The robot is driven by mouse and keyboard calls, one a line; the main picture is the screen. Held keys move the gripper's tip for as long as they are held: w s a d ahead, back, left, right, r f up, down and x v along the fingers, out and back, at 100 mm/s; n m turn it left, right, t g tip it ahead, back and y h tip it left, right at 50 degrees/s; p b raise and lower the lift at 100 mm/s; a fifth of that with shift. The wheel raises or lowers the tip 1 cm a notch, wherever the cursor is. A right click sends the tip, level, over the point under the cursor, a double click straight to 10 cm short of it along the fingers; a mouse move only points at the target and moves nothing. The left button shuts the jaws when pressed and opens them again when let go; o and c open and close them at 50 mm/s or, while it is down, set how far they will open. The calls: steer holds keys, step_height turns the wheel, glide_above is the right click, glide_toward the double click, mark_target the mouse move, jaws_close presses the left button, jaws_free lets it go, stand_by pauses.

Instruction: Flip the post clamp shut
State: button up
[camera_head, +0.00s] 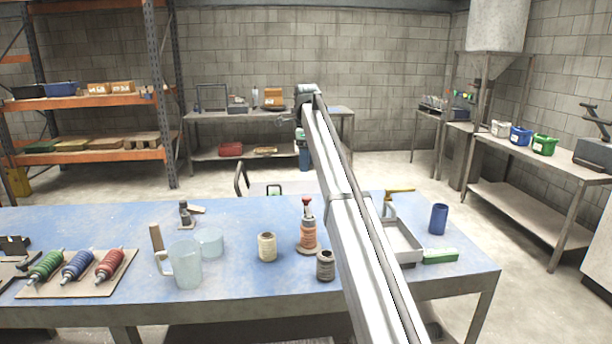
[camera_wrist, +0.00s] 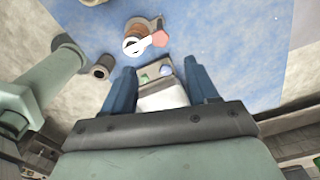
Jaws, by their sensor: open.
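What looks like the post clamp (camera_head: 307,206) is an upright pale post fitting with a red tip, standing over a copper-coloured spool (camera_head: 308,238) on the blue bench. In the wrist view it appears as a white ring with a red end (camera_wrist: 145,40), beyond my fingertips; the red part sticks out to one side. I cannot tell how far open the clamp is. My gripper (camera_wrist: 160,68) is open, its two blue fingers apart and not touching the clamp. My fingers cannot be made out in the head view.
A dark grey spool (camera_head: 325,266) and a cream spool (camera_head: 267,247) stand beside the copper one. A metal tray (camera_head: 417,256), green block (camera_head: 440,257) and blue cup (camera_head: 438,219) are to the right. A clear jug (camera_head: 186,266) is left. My arm crosses above the bench.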

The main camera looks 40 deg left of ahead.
steer(key=shift+r, duration=1.2)
